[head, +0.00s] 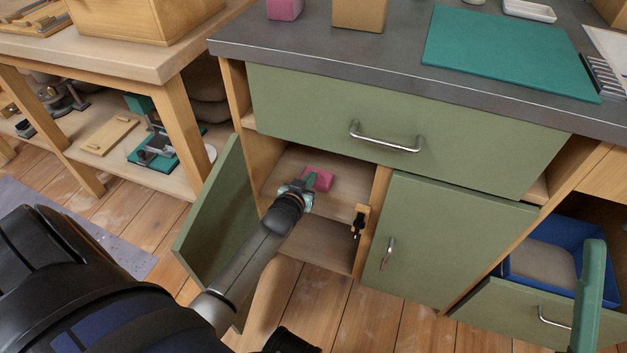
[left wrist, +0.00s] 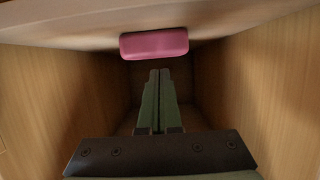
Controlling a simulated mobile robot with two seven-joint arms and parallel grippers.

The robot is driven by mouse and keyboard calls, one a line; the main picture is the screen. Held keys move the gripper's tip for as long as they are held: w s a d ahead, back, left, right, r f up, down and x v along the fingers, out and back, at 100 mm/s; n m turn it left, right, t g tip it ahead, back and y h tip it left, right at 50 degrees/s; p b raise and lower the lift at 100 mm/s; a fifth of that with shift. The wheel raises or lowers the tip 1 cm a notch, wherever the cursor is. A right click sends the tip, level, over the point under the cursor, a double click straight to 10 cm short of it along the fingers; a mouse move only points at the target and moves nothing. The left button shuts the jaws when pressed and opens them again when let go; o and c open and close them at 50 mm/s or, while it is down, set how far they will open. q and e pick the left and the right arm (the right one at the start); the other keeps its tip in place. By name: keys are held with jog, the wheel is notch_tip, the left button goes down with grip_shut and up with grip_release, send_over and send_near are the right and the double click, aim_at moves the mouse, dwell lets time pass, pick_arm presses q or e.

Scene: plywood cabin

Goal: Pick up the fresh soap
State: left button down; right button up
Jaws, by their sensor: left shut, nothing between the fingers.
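A pink soap bar (head: 318,180) lies on the upper shelf inside the open cupboard, and it also shows in the left wrist view (left wrist: 154,43). My left gripper (head: 305,184) reaches into the cupboard and is shut and empty. Its fingertips also show in the left wrist view (left wrist: 160,73), pointing into the compartment just below the soap in the picture. Whether they touch the soap I cannot tell. In the head view the gripper partly covers the soap. A second pink block (head: 284,9) sits on the countertop.
The cupboard's green door (head: 217,215) stands open on the left. A closed drawer (head: 400,125) is above, and a closed door (head: 440,240) is on the right. A wooden divider (head: 377,215) bounds the compartment. A blue bin (head: 545,248) stands at the right.

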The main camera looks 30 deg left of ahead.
pick_arm(q)
jog(key=shift+r+x, duration=0.2)
jog(key=shift+x, duration=0.7)
jog(key=shift+w+a+f+b, duration=0.1)
jog(key=shift+w+f+b, duration=0.1)
jog(key=shift+w+b, duration=0.25)
jog(key=shift+s+f+b, duration=0.15)
jog(key=shift+f+b, duration=0.1)
jog(key=shift+b, duration=0.05)
jog(key=shift+f, duration=0.3)
pick_arm(e)
notch_tip(320, 180, down, 2)
jog(key=shift+a+f, duration=0.1)
jog(key=shift+f, duration=0.1)
pick_arm(q)
jog(key=shift+s, duration=0.15)
